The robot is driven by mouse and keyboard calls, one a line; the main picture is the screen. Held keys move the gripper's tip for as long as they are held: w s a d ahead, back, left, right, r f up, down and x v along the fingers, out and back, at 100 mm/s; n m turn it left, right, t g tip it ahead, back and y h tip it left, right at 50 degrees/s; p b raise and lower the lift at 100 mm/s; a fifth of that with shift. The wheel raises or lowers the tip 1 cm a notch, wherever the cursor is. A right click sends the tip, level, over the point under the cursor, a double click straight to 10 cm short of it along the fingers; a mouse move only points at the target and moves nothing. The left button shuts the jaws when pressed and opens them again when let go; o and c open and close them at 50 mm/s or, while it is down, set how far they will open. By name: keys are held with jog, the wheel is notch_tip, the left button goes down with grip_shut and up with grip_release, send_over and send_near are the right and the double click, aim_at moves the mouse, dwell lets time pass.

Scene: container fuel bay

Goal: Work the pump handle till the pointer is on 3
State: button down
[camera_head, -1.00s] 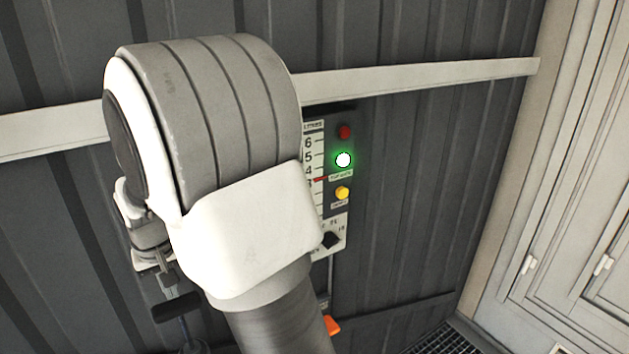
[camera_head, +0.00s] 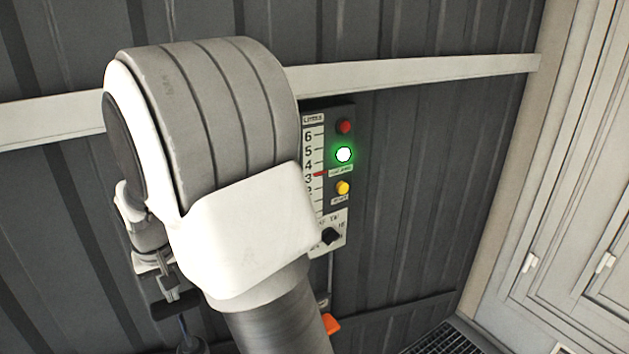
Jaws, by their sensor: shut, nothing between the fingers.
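The gauge (camera_head: 313,150) is on a dark wall panel, with a white scale showing 6 down to about 2. Its small red pointer (camera_head: 320,174) is at or very near the 3 mark. The pump handle (camera_head: 170,309) shows as a dark bar on a thin rod at the lower left. My gripper (camera_head: 178,299) is shut, pointing down at the dark bar and overlapping it in the picture. I cannot tell whether they touch. My large grey and white arm hides the scale's lower left side and much of the wall.
Beside the scale are a red button (camera_head: 344,127), a lit green lamp (camera_head: 343,154) and a yellow button (camera_head: 342,188). A black knob (camera_head: 330,236) sits below. An orange part (camera_head: 331,324) is lower down. Pale cabinet doors (camera_head: 570,230) stand at the right.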

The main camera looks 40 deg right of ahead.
jog(key=b+x, duration=0.2)
jog(key=x, duration=0.1)
jog(key=s+b+x, duration=0.1)
jog(key=b+x, duration=0.2)
jog(key=x, duration=0.1)
jog(key=s+b+x, duration=0.1)
jog(key=b+x, duration=0.1)
jog(key=x, duration=0.1)
jog(key=shift+s+a+f, duration=0.1)
jog(key=shift+s+f, duration=0.1)
jog(key=shift+f, duration=0.25)
jog(key=w+p+v, duration=0.1)
jog(key=p+v, duration=0.2)
jog(key=v, duration=0.1)
jog(key=p+v, duration=0.2)
jog(key=v, duration=0.2)
jog(key=w+p+v, duration=0.1)
jog(key=p+v, duration=0.2)
jog(key=v, duration=0.1)
jog(key=shift+w+r+p, duration=0.3)
jog(key=shift+w+r, duration=0.05)
jog(key=w+p+v, duration=0.1)
jog(key=p+v, duration=0.3)
jog(key=v, duration=0.1)
send_over(183, 323)
jog(key=shift+w+r, duration=0.15)
jog(key=shift+w, duration=0.1)
dwell(0.3)
